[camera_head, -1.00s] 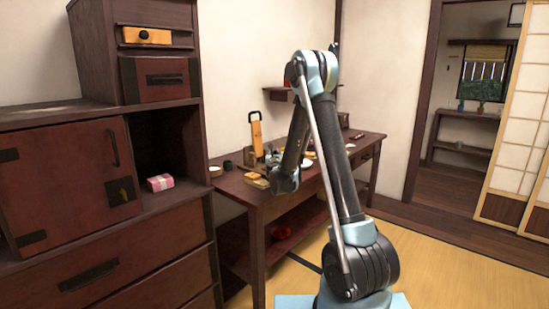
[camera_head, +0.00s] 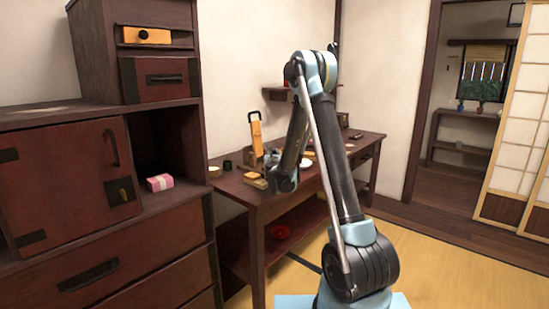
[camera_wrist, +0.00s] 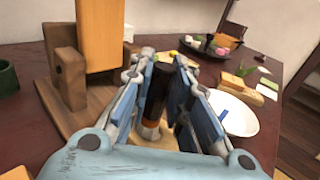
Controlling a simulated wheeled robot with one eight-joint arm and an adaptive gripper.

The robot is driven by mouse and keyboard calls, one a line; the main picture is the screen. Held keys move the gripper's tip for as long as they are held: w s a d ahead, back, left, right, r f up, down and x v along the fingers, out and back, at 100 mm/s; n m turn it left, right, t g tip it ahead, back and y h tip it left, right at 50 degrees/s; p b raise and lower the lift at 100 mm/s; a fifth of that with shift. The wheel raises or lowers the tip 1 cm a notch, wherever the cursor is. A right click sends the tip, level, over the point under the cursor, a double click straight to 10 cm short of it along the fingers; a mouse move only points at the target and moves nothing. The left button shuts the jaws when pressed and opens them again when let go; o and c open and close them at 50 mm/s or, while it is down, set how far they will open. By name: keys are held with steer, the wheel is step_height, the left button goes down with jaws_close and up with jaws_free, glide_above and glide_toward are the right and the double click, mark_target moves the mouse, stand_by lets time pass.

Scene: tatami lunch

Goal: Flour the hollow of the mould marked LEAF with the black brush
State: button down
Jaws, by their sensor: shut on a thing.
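My gripper (camera_wrist: 165,88) is shut on a dark, upright handle (camera_wrist: 157,92), which looks like the black brush; it has a brownish band and a pale lower end. Its tip is not clear. In the head view my gripper (camera_head: 282,182) is over the table, and the brush cannot be made out. A light wooden block (camera_wrist: 236,84) lies beyond the plate, and another wooden piece (camera_wrist: 18,173) shows at the lower left edge of the wrist view. Small wooden pieces (camera_head: 254,182) lie at the table's front edge. No LEAF marking is readable, so I cannot tell which is that mould.
An upright tan board (camera_wrist: 100,35) stands in a brown wooden stand (camera_wrist: 62,85) left of my gripper. A white plate (camera_wrist: 238,118) is close on the right. A dark tray (camera_wrist: 232,42) with colored pieces lies behind, and a green cup (camera_wrist: 7,78) at far left.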

steer(key=shift+w, duration=0.3)
steer(key=shift+s+d, duration=0.25)
steer(key=shift+w+a+r, duration=0.1)
steer(key=shift+a, duration=0.05)
stand_by(0.8)
steer(key=shift+r, duration=3.9)
